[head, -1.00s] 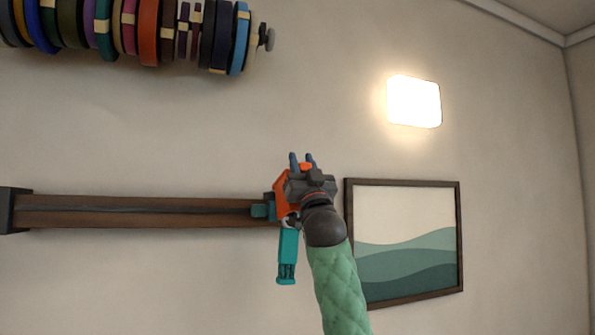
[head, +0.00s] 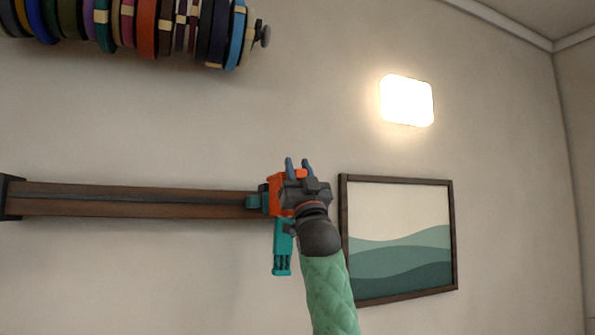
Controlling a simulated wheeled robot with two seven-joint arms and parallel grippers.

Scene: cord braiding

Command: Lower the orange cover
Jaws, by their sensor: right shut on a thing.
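The orange cover (head: 275,196) is at the right end of a brown wooden rail on the wall, partly hidden behind my right gripper. My right gripper (head: 298,168) is at the cover, its two blue-grey fingertips pointing up. It is shut on the orange cover, and a bit of orange shows between the fingers. A teal part (head: 282,248) hangs below the cover, and a smaller teal piece (head: 254,202) sits on the rail at its left. My left gripper is out of view.
The brown rail (head: 130,200) runs along the wall to a dark end block (head: 10,197) at the left. A rack of coloured rolls (head: 147,28) is above it. A framed wave picture (head: 400,238) hangs close to the right of my gripper. A lit wall lamp (head: 406,100) is higher up.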

